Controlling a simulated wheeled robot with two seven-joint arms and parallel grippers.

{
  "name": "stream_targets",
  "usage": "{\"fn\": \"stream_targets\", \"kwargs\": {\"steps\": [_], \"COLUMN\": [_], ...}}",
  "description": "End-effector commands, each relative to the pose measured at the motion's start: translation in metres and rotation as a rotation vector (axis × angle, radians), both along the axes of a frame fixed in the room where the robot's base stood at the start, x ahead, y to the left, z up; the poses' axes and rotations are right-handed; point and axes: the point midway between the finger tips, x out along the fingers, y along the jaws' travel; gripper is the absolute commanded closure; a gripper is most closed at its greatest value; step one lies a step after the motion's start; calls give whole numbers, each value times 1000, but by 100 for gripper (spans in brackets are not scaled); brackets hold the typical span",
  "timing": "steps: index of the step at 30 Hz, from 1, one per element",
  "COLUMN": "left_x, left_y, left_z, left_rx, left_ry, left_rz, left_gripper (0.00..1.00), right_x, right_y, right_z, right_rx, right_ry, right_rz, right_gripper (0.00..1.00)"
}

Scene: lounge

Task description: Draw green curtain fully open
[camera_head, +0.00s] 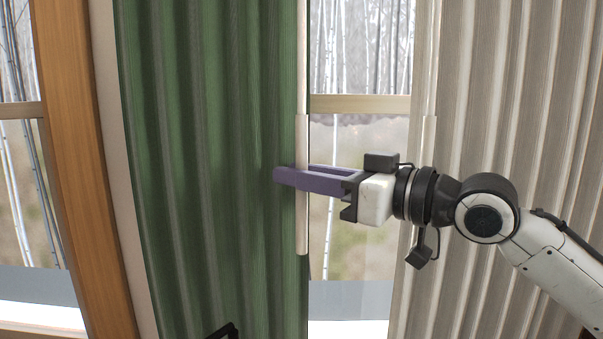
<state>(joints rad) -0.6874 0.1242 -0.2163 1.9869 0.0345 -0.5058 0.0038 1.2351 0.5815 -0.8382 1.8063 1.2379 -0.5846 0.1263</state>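The green curtain (205,150) hangs in folds over the left part of the window. A pale upright rod (303,235) runs along its right edge, with a thicker lower section. My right gripper (285,174) reaches in from the right at this rod. One purple finger crosses in front of the rod, and its tip is over the curtain's edge. The other finger is partly hidden behind the rod. How tightly the fingers close on it cannot be told. My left gripper's fingers do not show; only a small dark part is at the bottom edge.
A beige curtain (500,90) hangs at the right, behind my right arm, with its own pale rod (428,150). Bare window glass (350,250) shows between the curtains. A brown wooden post (72,130) stands left of the green curtain, with another window beyond it.

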Motion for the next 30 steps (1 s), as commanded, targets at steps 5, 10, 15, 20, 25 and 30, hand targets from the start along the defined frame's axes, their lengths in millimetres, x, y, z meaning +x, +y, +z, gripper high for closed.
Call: {"fn": "stream_targets", "kwargs": {"steps": [5, 10, 15, 20, 25, 30], "left_x": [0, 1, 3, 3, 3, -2], "left_y": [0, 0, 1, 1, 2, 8], "left_z": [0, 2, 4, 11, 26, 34], "left_rx": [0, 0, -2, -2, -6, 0], "left_ry": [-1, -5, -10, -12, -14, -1], "left_rz": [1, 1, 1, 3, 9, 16], "left_gripper": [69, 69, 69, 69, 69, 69], "right_x": [0, 0, 0, -1, -1, -2], "right_y": [0, 0, 0, 8, 38, 81], "right_z": [0, 0, 0, 2, 5, 5], "right_rx": [0, 0, 0, 0, 2, 2], "right_ry": [0, 0, 0, 0, 2, 5], "right_rz": [-1, -1, 0, 2, 5, 6], "right_gripper": [80, 100, 100, 100, 100, 100]}}
